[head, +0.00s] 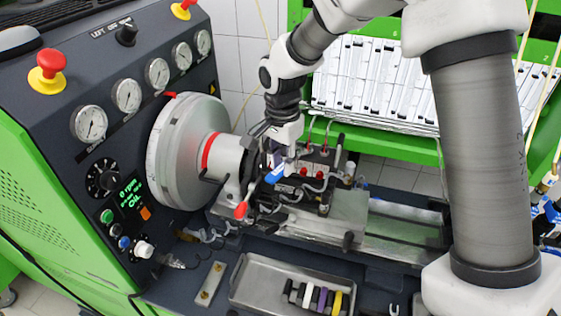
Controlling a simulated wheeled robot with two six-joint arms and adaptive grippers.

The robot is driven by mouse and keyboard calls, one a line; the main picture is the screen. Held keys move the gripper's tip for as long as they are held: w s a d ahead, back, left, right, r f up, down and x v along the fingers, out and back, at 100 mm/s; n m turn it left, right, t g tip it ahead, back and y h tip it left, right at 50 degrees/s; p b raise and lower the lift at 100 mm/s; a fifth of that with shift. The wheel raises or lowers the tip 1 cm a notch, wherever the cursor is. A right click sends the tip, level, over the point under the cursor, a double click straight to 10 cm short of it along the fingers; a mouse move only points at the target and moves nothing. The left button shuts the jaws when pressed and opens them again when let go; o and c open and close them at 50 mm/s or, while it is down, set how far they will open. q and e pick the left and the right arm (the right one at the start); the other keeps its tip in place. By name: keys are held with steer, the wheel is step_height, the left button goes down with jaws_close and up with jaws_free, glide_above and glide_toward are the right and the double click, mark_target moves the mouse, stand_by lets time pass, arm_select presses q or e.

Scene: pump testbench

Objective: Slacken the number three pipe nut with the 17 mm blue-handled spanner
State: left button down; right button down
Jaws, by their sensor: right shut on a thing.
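My right gripper (281,160) reaches down from the back over the pump. It is shut on the blue-handled spanner (276,174), whose blue handle shows just below the fingers. The rest of the spanner is hard to make out among the pipes. The pump (318,172) is clamped on the bench bed, with red caps and curved metal pipes on top. The number three pipe nut cannot be told apart at this size, nor whether the spanner sits on a nut. My left gripper is not in view.
A metal tray (250,290) at the front holds several spanners with black, white, purple and yellow handles (318,297). The large round drive housing (180,150) stands left of the pump. A red-knobbed lever (241,210) sticks out in front. A green rack (400,146) stands behind.

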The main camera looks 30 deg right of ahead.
stand_by(0.4)
steer(key=shift+w+d, duration=0.2)
steer(key=shift+d, duration=0.25)
stand_by(0.3)
steer(key=shift+w+d, duration=0.15)
steer(key=shift+d, duration=0.2)
stand_by(0.7)
steer(key=s+d+n, duration=0.4)
steer(key=s+n, duration=0.1)
steer(key=n, duration=0.3)
steer(key=shift+d+n, duration=0.3)
steer(key=shift+n, duration=0.1)
stand_by(0.9)
steer(key=shift+w+a, duration=0.1)
steer(key=shift+a, duration=0.05)
